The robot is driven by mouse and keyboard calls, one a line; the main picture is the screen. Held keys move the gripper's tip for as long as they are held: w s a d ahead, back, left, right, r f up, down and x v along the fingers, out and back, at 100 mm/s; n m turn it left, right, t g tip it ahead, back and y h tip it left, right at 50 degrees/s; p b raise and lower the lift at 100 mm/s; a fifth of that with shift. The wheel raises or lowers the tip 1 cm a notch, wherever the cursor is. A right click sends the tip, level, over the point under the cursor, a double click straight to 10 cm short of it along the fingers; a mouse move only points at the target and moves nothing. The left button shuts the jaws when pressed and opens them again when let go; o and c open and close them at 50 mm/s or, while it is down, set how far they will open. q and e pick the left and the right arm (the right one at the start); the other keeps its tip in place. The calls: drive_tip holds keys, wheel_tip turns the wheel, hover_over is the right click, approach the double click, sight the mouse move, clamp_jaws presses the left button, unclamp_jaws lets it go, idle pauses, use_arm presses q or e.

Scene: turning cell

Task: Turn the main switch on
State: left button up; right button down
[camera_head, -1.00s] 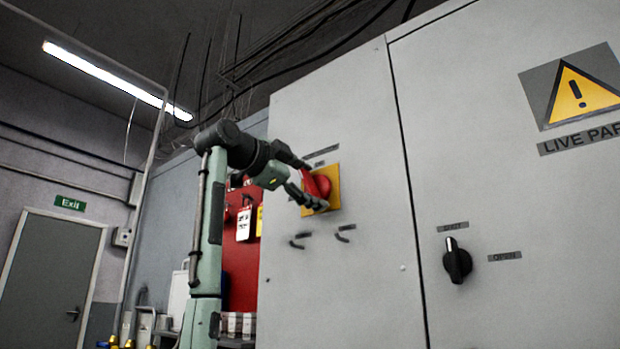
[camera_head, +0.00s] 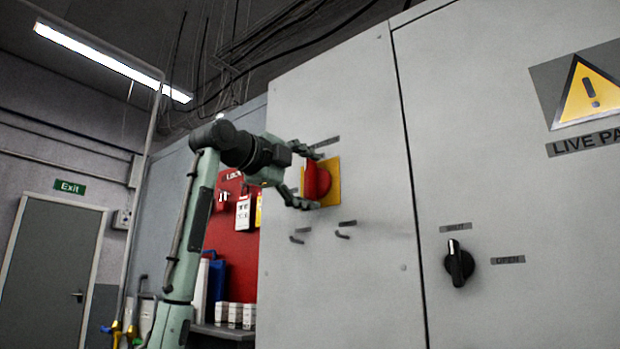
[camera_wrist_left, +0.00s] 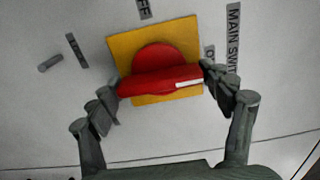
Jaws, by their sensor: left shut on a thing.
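The main switch is a red rotary handle (camera_head: 318,181) on a yellow square plate (camera_head: 334,182), on the grey cabinet door. My left gripper (camera_head: 313,180) is shut on the red handle, one finger at each end. In the left wrist view the handle (camera_wrist_left: 160,81) lies between the fingertips (camera_wrist_left: 163,85). Its white mark (camera_wrist_left: 189,83) is at the end facing a label beginning with "O" (camera_wrist_left: 210,54), partly covered by a finger. The "OFF" label (camera_wrist_left: 143,8), cut by the frame edge, is off to the handle's side. My right gripper is not in view.
A black knob (camera_head: 458,263) with "SHUT" and "OPEN" labels is on the right cabinet door. Two small hooks (camera_head: 343,228) protrude below the switch. A red board (camera_head: 232,250) hangs behind my left arm. The door face around the switch is otherwise flat.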

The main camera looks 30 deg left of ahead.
use_arm(q)
drive_tip(key=o, duration=1.2)
drive_tip(key=shift+c, duration=0.2)
drive_tip(key=s, duration=1.2)
drive_tip(key=shift+a, duration=0.45)
